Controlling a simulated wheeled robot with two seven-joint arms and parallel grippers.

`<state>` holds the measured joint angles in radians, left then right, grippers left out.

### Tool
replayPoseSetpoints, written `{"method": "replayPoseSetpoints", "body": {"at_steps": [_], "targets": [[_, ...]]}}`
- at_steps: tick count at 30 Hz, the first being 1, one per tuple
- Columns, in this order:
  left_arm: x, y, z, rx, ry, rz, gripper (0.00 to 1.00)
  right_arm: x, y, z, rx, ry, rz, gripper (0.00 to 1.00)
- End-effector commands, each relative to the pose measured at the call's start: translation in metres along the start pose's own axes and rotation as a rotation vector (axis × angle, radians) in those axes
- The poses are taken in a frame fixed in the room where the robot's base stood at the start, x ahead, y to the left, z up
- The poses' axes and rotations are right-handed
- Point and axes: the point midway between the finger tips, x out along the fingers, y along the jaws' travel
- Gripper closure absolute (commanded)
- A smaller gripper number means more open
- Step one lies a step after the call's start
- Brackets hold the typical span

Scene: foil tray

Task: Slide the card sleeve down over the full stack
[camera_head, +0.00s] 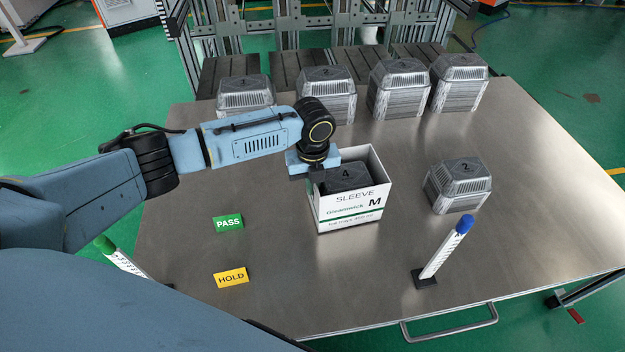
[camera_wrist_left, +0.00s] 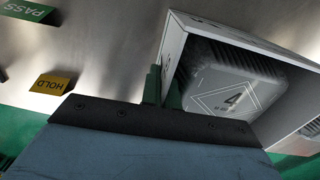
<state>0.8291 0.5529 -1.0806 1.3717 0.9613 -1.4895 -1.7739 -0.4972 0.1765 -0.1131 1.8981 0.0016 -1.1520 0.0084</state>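The white card sleeve (camera_head: 348,211), printed "SLEEVE" and "M", stands upright around a stack of foil trays (camera_head: 346,177) marked 4. The stack's dark top lies a little below the sleeve's open rim; its sides are hidden. The sleeve's lower edge looks at or close to the table. My left gripper (camera_head: 315,175) is at the sleeve's left rim. In the left wrist view its green fingers (camera_wrist_left: 162,91) lie on either side of the sleeve's wall (camera_wrist_left: 175,50), apparently pinching it, with the stack's top (camera_wrist_left: 232,92) beside them. My right gripper is not in view.
Another stack (camera_head: 458,186) marked 2 stands to the right. Several stacks (camera_head: 400,88) line the table's back edge. A blue-topped upright gauge (camera_head: 443,250) stands in front. PASS (camera_head: 228,222) and HOLD (camera_head: 231,277) signs stand left of the sleeve. The right of the table (camera_head: 545,200) is clear.

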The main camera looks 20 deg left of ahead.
Motion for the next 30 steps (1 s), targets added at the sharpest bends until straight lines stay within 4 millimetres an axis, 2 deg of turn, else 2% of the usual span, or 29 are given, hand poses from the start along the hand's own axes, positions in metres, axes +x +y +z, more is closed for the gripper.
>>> {"method": "replayPoseSetpoints", "body": {"at_steps": [24, 30], "targets": [[0.0099, 0.0026, -0.0019, 0.000, 0.003, 0.008, 1.00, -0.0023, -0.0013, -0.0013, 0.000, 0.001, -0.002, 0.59], [0.0103, 0.0024, -0.0021, 0.000, 0.003, 0.008, 0.72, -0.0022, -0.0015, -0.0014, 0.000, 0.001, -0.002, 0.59]]}}
